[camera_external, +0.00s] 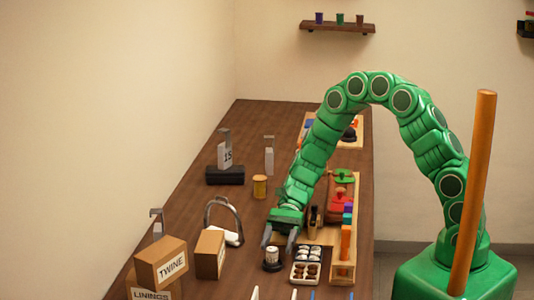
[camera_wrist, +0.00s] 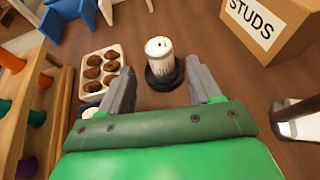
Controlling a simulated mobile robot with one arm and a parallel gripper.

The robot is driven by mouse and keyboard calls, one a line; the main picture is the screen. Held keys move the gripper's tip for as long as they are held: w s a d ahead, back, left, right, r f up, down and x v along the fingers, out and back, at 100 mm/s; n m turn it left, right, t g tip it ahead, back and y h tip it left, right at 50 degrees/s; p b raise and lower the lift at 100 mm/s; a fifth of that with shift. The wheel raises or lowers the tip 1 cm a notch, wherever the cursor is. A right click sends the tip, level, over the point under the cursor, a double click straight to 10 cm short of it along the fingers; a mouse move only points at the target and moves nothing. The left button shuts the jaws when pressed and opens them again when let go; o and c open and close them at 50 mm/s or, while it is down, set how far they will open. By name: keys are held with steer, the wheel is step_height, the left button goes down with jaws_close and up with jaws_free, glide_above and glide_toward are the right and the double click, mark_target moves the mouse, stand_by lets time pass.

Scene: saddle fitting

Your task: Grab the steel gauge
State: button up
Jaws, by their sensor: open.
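A short pale metallic cylinder, which I take to be the steel gauge (camera_wrist: 160,62), stands upright on a round black base (camera_wrist: 162,80) in the wrist view. It also shows in the external view (camera_external: 272,255), near the front of the bench. My gripper (camera_wrist: 163,84) is open and points down toward it, with the cylinder just beyond and between the two grey fingertips in the wrist view. In the external view my gripper (camera_external: 279,240) hangs just above and behind the cylinder. Its jaws hold nothing, and I see no contact with the cylinder.
A tray of brown round pieces (camera_wrist: 102,68) sits close to the left of the cylinder in the wrist view. A STUDS carton (camera_wrist: 262,32) stands to the right. In the external view, a wooden rack (camera_external: 345,268) lies right of the tray and cartons (camera_external: 161,262) stand left.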

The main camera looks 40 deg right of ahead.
mark_target(270, 261)
steer(key=shift+x, duration=3.35)
steer(key=shift+a+r, duration=0.1)
steer(key=shift+r, duration=0.1)
jaws_close()
